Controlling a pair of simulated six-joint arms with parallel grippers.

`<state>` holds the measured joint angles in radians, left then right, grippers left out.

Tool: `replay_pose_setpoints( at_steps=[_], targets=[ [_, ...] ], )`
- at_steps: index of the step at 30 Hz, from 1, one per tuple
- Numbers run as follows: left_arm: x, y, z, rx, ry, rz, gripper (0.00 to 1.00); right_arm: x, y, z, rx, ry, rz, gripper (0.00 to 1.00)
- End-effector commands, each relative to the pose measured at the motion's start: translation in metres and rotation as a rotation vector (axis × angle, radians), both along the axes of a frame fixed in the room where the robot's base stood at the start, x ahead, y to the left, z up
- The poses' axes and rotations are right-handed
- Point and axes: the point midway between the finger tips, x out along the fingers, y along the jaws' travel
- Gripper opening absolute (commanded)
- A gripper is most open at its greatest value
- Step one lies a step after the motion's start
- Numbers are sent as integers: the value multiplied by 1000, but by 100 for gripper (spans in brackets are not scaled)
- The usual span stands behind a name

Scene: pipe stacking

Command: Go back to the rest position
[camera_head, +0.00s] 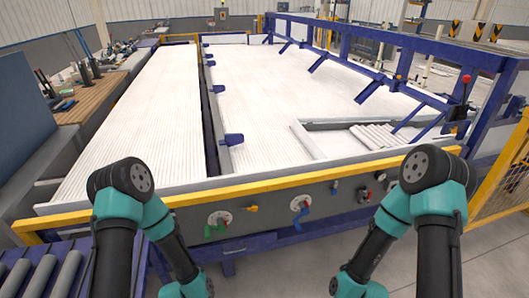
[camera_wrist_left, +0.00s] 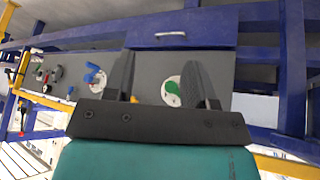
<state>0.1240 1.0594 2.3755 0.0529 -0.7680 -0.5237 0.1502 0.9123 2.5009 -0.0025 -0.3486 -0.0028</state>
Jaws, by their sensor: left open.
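My left gripper (camera_wrist_left: 162,82) shows in the left wrist view with its two dark fingers spread apart. It is open, and nothing is between the fingers. Behind it is the grey front panel of the machine with a green-handled valve (camera_wrist_left: 172,92) and a blue-handled valve (camera_wrist_left: 95,76). In the head view both my arms fold down in front of the machine, and both grippers are out of that picture. Several pale pipes (camera_head: 378,137) lie side by side in the right-hand tray section of the machine bed.
The wide white machine bed (camera_head: 255,90) lies beyond my arms, edged by a yellow rail (camera_head: 260,191). Blue frame beams (camera_head: 400,45) run along its right side. Rollers (camera_head: 40,272) stand at the lower left, and a yellow mesh fence (camera_head: 500,180) stands at the right.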

Motion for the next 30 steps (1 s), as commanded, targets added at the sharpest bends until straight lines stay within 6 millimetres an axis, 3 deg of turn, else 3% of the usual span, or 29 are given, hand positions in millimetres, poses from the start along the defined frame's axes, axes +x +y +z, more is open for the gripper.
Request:
replay_pose_setpoints(
  at_steps=[6,12,30],
  targets=[
    [-59,4,26,-169,328,214,51,0,0,0,0,0,0,43],
    [-88,5,39,-215,489,322,51,0,0,0,0,0,0,43],
    [-90,5,40,-218,499,331,51,0,0,0,0,0,0,43]
  ],
)
